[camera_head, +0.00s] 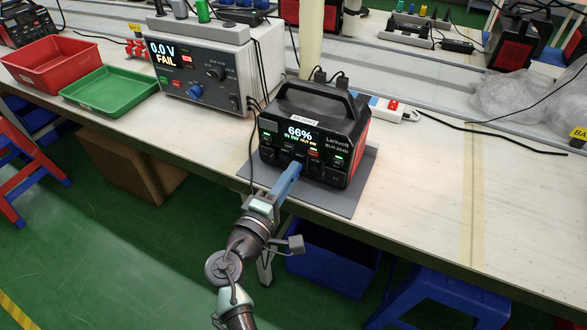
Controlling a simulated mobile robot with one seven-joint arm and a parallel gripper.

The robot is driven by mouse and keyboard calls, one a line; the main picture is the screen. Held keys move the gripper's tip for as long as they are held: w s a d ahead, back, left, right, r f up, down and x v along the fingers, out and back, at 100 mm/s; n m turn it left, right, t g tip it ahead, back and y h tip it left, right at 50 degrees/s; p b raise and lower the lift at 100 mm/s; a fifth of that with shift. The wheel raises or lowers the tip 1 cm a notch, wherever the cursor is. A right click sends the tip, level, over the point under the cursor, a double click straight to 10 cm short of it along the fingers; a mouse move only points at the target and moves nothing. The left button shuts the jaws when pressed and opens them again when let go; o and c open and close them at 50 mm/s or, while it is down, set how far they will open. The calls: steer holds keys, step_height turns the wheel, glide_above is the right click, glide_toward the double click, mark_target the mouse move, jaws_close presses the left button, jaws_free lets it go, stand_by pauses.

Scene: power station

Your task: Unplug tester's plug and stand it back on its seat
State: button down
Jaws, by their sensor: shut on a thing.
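The tester (225,62) is a grey box with a display reading "0.0 V FAIL", at the back left on the bench. The black power station (310,110), showing 66%, stands on a grey mat right of it. My gripper (293,167) reaches up from below to the power station's lower front panel. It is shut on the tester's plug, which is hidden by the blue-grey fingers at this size. I cannot tell how far the plug sits in the socket. A black cable (250,150) hangs from the tester's side toward my gripper. I cannot make out the plug's seat.
A red tray (52,84) and a green tray (75,97) lie left of the tester. Small coloured parts stand on the tester's top. A white power strip (392,110) lies behind the power station. The bench (430,180) is clear to the right.

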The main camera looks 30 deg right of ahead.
steer(key=shift+s+a, duration=0.1)
steer(key=shift+a, duration=0.05)
steer(key=shift+p+v, duration=0.35)
steer(key=shift+v, duration=1.55)
